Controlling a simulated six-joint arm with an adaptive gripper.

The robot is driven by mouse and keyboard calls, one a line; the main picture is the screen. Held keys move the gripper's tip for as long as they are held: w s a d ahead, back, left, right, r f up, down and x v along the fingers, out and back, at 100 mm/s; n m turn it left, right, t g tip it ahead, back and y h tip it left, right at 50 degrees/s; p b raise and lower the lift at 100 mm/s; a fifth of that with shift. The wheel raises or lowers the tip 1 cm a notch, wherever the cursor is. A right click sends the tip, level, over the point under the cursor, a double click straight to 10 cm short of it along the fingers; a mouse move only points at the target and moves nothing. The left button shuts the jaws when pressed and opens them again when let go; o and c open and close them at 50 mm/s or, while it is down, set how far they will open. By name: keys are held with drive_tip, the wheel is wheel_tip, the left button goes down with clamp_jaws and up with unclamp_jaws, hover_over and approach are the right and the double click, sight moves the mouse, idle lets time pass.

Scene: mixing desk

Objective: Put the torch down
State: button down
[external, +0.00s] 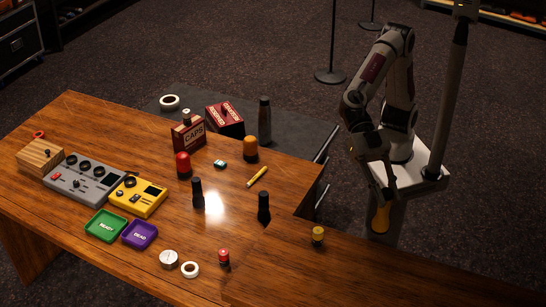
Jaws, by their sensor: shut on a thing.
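My gripper (385,188) points down at the right, beyond the edge of the desk and in front of my own base. It is shut on a yellow-orange thing, apparently the torch (380,218), which hangs below the fingers. The torch is small and dark in this view, and its upper part is hidden by the gripper. The wooden desk (100,260) lies to the left, and the torch is apart from its top.
A yellow-topped knob (318,236) and a black upright cylinder (264,207) stand on the desk's near right part. Purple (139,247) and green trays lie left.

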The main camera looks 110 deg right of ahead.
drive_tip(key=s+a+f, duration=0.4)
drive_tip(key=f, duration=0.1)
drive_tip(key=shift+s+a+n+g, duration=0.15)
drive_tip(key=shift+a+n+g, duration=0.15)
drive_tip(key=shift+a+g, duration=0.1)
drive_tip(key=shift+f, duration=0.15)
drive_tip(key=shift+f, duration=3.05)
drive_tip(key=shift+f, duration=1.95)
